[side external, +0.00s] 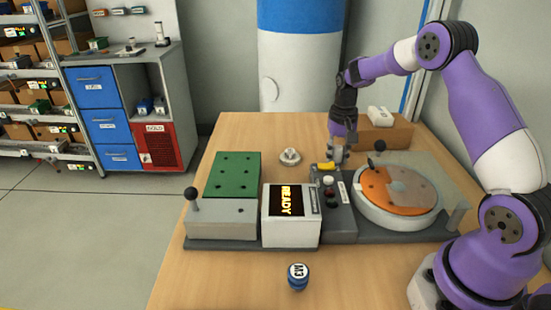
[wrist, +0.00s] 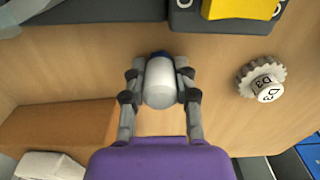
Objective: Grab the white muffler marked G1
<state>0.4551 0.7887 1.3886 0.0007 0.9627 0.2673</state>
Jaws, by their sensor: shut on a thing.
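My gripper (side external: 337,152) points down at the table behind the machine. In the wrist view my gripper (wrist: 160,75) is shut on a white-grey muffler (wrist: 159,88), a rounded cylinder with a dark blue part at its far end. One finger presses each side of it. No G1 mark shows on the sides I can see. In the side view the fingers partly hide it, and I cannot tell whether it touches the table.
A toothed silver part marked D3 (wrist: 262,82) stands on the table, also in the side view (side external: 290,157). A blue part marked M3 (side external: 298,278) stands in front. A brown box (side external: 392,135) is close to my gripper. The machine has a READY screen (side external: 291,203) and an orange disc (side external: 390,192).

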